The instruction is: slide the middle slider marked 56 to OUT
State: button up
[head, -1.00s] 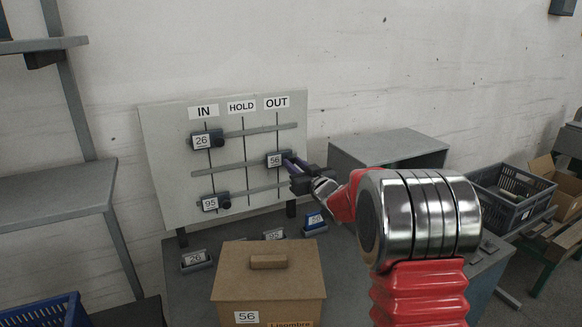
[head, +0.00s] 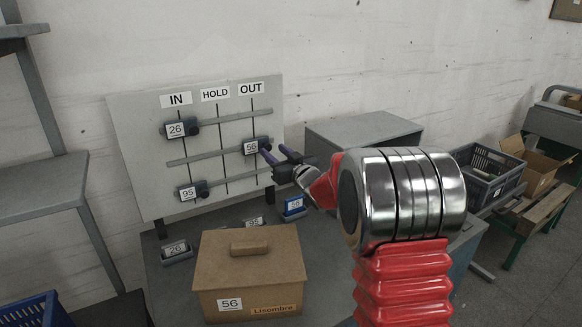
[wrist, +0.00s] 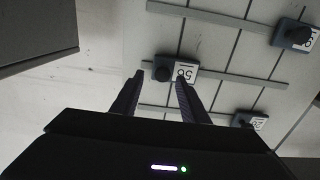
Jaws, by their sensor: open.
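The grey slider board (head: 140,150) stands tilted against the wall, with three rails crossed by the IN, HOLD and OUT lines. The middle slider marked 56 (head: 252,147) sits at the OUT line, near the right end of its rail. In the wrist view the 56 label (wrist: 186,72) appears upside down, with its dark knob (wrist: 162,70) beside it. My gripper (head: 274,152) is open just in front and to the right of this slider. In the wrist view its fingertips (wrist: 160,79) lie apart below the knob's two sides; I cannot tell whether they touch it.
Sliders 26 (head: 176,129) and 95 (head: 188,192) both sit at IN. A brown lidded box marked 56 (head: 250,270) and small labelled holders, one blue (head: 293,207), stand on the table before the board. A grey cabinet (head: 365,130) is to the right.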

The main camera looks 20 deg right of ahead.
jog(key=s+d, duration=0.2)
jog(key=s, duration=0.9)
jog(key=shift+s+d, duration=0.2)
jog(key=shift+s, duration=0.15)
jog(key=shift+f, duration=0.15)
jog(key=s+d+f+m+g+h, duration=0.2)
jog(key=d+f+g+h, duration=0.3)
jog(key=f, duration=0.4)
jog(key=s+d+f+m+g+h, duration=0.1)
jog(key=s+d+f+g, duration=0.2)
jog(key=s, duration=0.6)
jog(key=s+a+r+g+y, duration=0.1)
jog(key=s+a+r+g, duration=0.1)
jog(key=s+a, duration=0.7)
jog(key=s+a+r+g+y, duration=0.1)
jog(key=s+a+r, duration=0.3)
jog(key=s+a, duration=0.5)
jog(key=shift+s+a+r+n+g+y, duration=0.25)
jog(key=shift+s+n+g, duration=0.2)
jog(key=shift+s, duration=3.95)
